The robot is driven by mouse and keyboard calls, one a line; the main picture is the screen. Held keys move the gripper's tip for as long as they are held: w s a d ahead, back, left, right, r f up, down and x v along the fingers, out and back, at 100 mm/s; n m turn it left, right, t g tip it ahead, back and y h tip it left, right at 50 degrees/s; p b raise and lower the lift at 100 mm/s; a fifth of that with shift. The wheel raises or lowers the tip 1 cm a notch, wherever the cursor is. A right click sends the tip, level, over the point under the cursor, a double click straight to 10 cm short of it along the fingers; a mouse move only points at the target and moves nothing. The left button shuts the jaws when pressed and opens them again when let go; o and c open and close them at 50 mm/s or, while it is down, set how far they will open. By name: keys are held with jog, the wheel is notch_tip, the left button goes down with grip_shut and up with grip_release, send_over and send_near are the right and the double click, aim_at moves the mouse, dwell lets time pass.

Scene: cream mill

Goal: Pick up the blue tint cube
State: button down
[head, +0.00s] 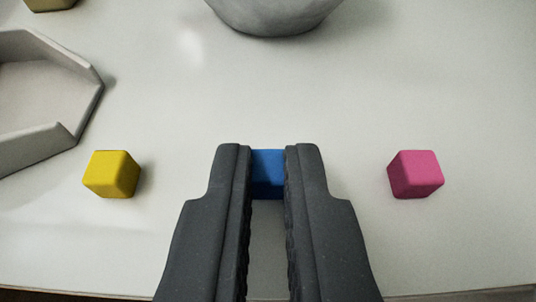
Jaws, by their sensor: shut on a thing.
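The blue tint cube (268,174) is between the two dark fingertips of my gripper (268,172), in the lower middle of the head view. My gripper is shut on it, with a finger against its left and right sides. The fingers hide parts of those sides. I cannot tell whether the cube rests on the table or is held just above it.
A yellow cube (111,174) sits to the left and a pink cube (415,174) to the right on the pale table (420,90). A grey angular tray (88,95) is at the left. A grey bowl (275,18) and an olive block (50,5) are at the back.

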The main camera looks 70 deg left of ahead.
jog(key=shift+r, duration=0.1)
jog(key=shift+r, duration=0.45)
notch_tip(320, 180, up, 3)
jog(key=shift+f+p, duration=0.1)
jog(key=shift+p, duration=0.3)
jog(key=s+d+r, duration=0.1)
jog(key=s+d, duration=0.8)
jog(key=s, duration=0.4)
jog(key=shift+d, duration=0.25)
jog(key=shift+r, duration=0.1)
